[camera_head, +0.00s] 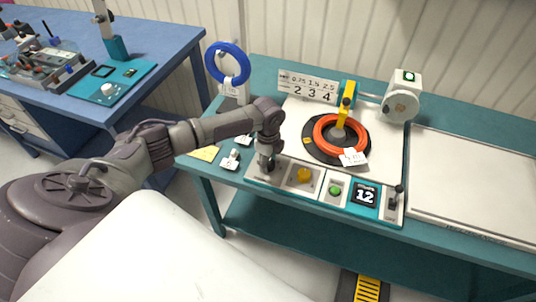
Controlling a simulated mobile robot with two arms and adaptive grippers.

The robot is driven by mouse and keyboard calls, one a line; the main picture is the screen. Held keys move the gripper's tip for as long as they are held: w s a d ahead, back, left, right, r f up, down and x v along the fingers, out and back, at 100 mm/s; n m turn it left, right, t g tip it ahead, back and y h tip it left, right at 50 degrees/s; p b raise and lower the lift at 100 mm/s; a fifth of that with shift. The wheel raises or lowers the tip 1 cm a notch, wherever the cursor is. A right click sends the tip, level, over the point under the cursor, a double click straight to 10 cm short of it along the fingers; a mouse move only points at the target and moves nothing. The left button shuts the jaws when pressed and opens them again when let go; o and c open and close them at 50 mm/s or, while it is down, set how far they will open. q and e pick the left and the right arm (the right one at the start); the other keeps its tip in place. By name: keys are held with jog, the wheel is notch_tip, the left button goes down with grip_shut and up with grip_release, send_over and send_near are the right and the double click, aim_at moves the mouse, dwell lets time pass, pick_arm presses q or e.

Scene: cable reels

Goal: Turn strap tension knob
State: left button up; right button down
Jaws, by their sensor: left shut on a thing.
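My left gripper (266,163) reaches in from the left and points down at the left end of the teal control panel on the bench. It is shut on the strap tension knob there, which the fingers hide almost fully, so I cannot tell the knob's angle. Right of it on the panel are a yellow-orange knob or button (304,175), a green button (336,190), a dark display (366,195) reading 12 and a small lever switch (395,197). My right gripper is not in view.
An orange cable coil (326,118) lies on a black turntable behind the panel, under a yellow arm (343,112). A blue coil (211,62) hangs on a stand at the back left. A white drum (402,101) stands right. A pale board (480,180) lies clear at right.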

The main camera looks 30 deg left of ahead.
aim_at(268, 161)
pick_arm(q)
jog(key=m, duration=0.5)
jog(key=shift+m, duration=0.3)
dwell(0.4)
jog(key=o, duration=1.1)
jog(key=shift+o, duration=0.2)
notch_tip(268, 161, up, 12)
